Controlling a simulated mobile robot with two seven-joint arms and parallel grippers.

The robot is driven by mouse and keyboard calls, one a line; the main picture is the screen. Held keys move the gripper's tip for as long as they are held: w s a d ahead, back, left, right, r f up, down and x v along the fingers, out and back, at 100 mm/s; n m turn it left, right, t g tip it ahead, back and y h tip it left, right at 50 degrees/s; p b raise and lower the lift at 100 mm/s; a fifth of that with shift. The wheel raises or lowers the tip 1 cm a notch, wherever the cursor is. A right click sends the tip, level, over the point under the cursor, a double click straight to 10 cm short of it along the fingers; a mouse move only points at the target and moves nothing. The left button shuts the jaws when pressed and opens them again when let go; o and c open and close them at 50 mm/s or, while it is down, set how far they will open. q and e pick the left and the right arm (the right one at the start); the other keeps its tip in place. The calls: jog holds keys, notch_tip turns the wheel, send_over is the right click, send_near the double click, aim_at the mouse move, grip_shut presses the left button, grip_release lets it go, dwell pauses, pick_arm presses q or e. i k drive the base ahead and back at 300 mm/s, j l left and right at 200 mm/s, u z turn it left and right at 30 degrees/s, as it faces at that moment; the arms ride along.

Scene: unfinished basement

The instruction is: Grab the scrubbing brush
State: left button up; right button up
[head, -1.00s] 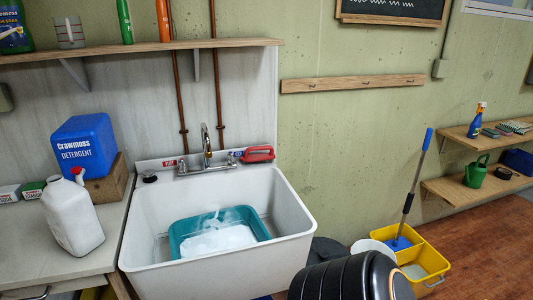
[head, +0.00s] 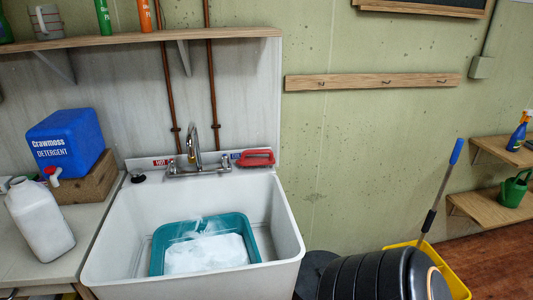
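The scrubbing brush appears to be the red handled item (head: 257,157) on the back ledge of the white utility sink (head: 285,215), right of the faucet (head: 194,145). Its bristles cannot be made out from here. It lies clear, with nothing on top of it.
A teal basin (head: 158,250) with white suds sits in the sink. Left of it, a counter (head: 90,240) holds a white jug (head: 40,220) and blue detergent container (head: 66,140). A black ribbed object (head: 365,275) stands right of the sink, near a yellow bucket (head: 455,280).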

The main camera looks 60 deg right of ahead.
aim_at(247, 162)
jog(key=k+l, duration=0.1)
jog(key=l, duration=0.3)
jog(key=k+l, duration=0.1)
jog(key=l, duration=0.3)
jog(key=k+l, duration=0.1)
jog(key=l, duration=0.35)
jog(key=k+l, duration=0.1)
jog(key=l, duration=0.3)
jog(key=k+l, duration=0.1)
jog(key=l, duration=0.3)
